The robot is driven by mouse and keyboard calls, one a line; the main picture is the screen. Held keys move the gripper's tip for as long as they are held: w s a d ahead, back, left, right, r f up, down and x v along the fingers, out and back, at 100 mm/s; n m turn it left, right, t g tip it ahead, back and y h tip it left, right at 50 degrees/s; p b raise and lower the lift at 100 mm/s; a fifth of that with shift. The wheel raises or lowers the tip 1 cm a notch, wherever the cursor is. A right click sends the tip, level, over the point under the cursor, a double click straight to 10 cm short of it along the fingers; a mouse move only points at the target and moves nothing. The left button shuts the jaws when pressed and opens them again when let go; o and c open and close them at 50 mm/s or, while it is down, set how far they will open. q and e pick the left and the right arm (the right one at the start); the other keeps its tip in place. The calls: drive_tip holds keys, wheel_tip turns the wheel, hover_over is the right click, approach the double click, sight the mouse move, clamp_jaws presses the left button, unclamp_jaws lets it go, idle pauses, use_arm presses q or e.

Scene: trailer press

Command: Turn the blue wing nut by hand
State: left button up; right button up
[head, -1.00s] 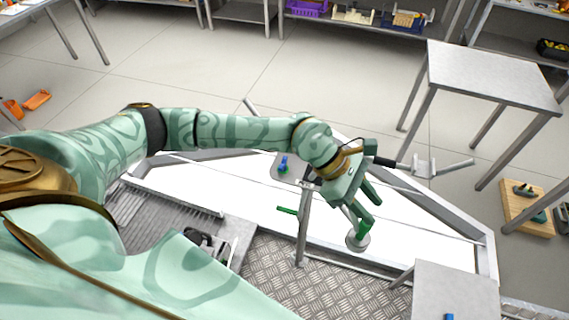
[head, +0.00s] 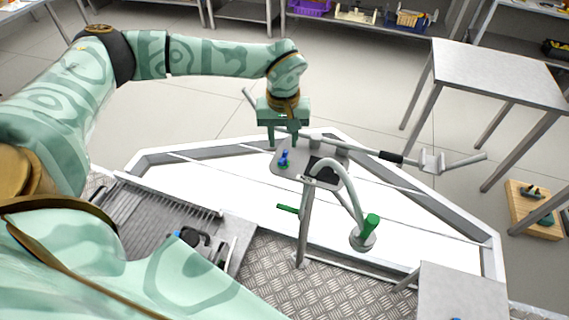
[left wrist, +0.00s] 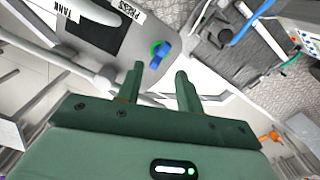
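The blue wing nut (head: 285,156) stands on a small grey plate (head: 270,168) at the top of a post. Green shows at its base. In the left wrist view the blue wing nut (left wrist: 160,55) lies just beyond the fingertips, with a green ring beside it. My left gripper (head: 288,142) is at the plate's far edge, close to the nut but apart from it. In the left wrist view my left gripper (left wrist: 158,72) has its two fingers spread with nothing between them. My right gripper does not show.
A curved grey pipe with a green handle (head: 371,226) stands right of the plate. A long lever (head: 400,158) reaches right from it. A green lever (head: 288,209) sticks out from the post.

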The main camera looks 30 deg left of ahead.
sight(283, 156)
use_arm(q)
drive_tip(key=m, duration=0.2)
drive_tip(key=m+b, duration=0.1)
drive_tip(key=m, duration=0.1)
drive_tip(key=shift+f, duration=0.35)
drive_tip(key=shift+f+b, duration=0.85)
drive_tip(key=shift+f, duration=2)
